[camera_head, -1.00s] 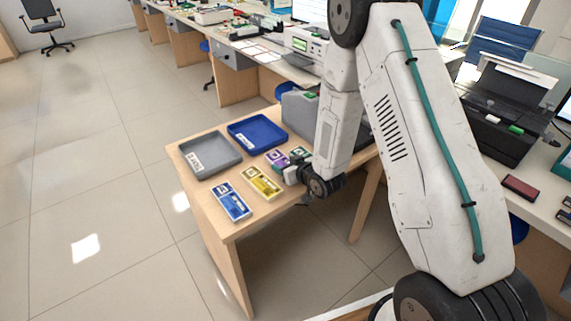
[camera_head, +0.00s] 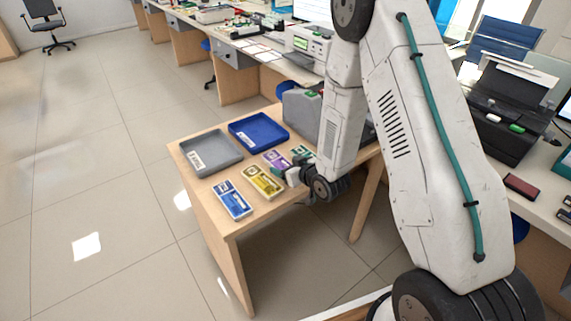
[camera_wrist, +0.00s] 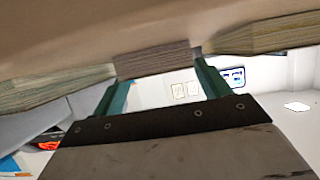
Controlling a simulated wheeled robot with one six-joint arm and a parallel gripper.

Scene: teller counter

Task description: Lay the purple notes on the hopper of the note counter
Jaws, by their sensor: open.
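The purple notes (camera_head: 276,159) lie on the small wooden table, between the yellow notes and the green notes. My gripper (camera_head: 293,176) is low at their near right end, open. In the wrist view a brownish-purple stack edge (camera_wrist: 153,60), likely the purple notes, lies between the two teal fingertips (camera_wrist: 158,70), with other stack edges to either side. I cannot tell whether the fingers touch it. A grey machine (camera_head: 299,108) with a green patch, likely the note counter, stands at the back of the table. My arm hides much of it, and I cannot make out its hopper.
The yellow notes (camera_head: 262,182) and blue notes (camera_head: 233,199) lie left of the purple ones, the green notes (camera_head: 299,152) right. A grey tray (camera_head: 240,150) and a blue tray (camera_head: 286,130) stand behind. The long counter (camera_head: 262,52) runs beyond.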

